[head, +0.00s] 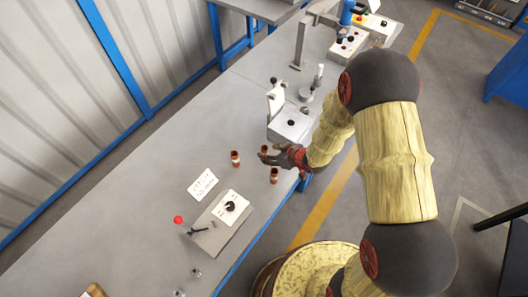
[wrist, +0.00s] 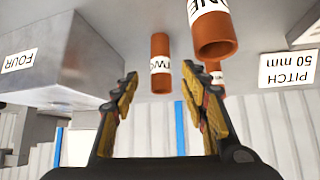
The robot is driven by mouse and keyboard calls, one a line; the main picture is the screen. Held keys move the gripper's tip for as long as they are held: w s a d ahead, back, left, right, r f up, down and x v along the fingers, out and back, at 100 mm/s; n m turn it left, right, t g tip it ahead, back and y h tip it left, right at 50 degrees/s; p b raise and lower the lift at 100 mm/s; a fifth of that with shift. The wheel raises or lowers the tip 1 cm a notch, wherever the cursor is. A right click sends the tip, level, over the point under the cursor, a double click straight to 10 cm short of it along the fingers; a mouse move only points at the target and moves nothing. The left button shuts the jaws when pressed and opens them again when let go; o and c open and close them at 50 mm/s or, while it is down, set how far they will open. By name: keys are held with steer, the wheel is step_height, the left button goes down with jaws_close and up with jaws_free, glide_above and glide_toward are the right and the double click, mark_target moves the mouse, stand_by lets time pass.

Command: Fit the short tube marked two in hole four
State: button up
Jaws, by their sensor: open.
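The short tube marked two (wrist: 160,65) is a brown-orange cylinder with a white label. It stands on the bench ahead of my open gripper (wrist: 160,82), centred between the fingertips in the wrist view, which is upside down; whether it is inside the jaws I cannot tell. In the head view, this appears to be the tube (head: 264,150) at the tips of my gripper (head: 279,156). A grey block labelled FOUR (wrist: 75,55) is at left in the wrist view. In the head view, this block (head: 289,127) shows a dark round hole on top.
A tube marked ONE (wrist: 212,30) stands close on the right in the wrist view, and another tube (head: 235,158) stands farther ahead. A grey fixture with a red knob (head: 217,222) sits nearer on the bench (head: 130,205).

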steer(key=b+x, duration=0.1)
steer(key=x, duration=0.3)
steer(key=shift+s+f, duration=0.1)
steer(key=shift+f, duration=0.15)
steer(key=shift+w+a+f, duration=0.2)
steer(key=shift+w, duration=0.05)
jaws_close()
steer(key=shift+r, duration=0.1)
